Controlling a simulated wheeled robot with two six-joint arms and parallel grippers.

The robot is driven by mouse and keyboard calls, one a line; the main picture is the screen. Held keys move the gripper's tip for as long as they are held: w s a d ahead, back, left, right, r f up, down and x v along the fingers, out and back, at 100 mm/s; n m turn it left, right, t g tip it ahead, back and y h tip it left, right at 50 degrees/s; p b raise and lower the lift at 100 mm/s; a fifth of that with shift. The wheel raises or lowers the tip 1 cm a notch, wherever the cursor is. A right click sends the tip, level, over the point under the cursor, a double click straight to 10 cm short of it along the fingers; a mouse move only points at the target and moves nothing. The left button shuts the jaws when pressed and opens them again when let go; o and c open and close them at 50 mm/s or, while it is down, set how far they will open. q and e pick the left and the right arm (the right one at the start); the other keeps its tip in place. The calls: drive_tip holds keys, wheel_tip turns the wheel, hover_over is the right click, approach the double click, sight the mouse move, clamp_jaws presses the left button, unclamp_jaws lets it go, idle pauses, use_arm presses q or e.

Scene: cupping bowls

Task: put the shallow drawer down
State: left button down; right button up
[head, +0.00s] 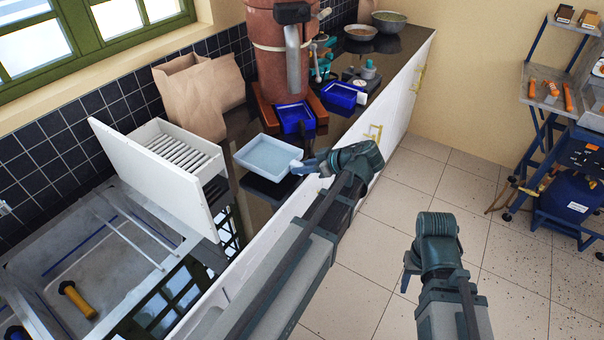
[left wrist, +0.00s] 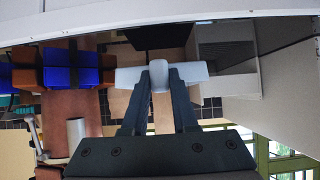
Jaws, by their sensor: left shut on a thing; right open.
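The shallow drawer is a pale blue-grey open tray (head: 266,156) over the dark counter, left of my left arm, looking roughly level and empty. My left gripper (head: 306,165) is shut on the grip at its right end. In the left wrist view the fingertips (left wrist: 160,80) close on a pale grey piece (left wrist: 130,76) of it. A dark patch shows under the drawer; I cannot tell whether the drawer touches anything below. My right gripper (head: 411,268) is open and empty above the floor, its fingers mostly hidden by its own wrist.
Behind the drawer stand two blue bins (head: 296,117) (head: 343,95) and a large reddish-brown machine (head: 277,60). A white slatted rack with a tall panel (head: 155,170) and a paper bag (head: 200,95) are at left. A sink (head: 70,250) lies front left. Two bowls (head: 388,20) (head: 360,32) are far back.

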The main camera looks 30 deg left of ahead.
sight(302, 181)
use_arm(q)
drive_tip(key=shift+w+a, duration=0.15)
drive_tip(key=shift+w, duration=0.15)
drive_tip(key=f+b, duration=0.3)
drive_tip(key=shift+w+a, duration=0.25)
drive_tip(key=shift+w, duration=0.05)
drive_tip(key=shift+f+b, duration=0.3)
drive_tip(key=shift+b, duration=0.05)
drive_tip(key=shift+f, duration=0.15)
drive_tip(key=c, duration=0.7)
unclamp_jaws()
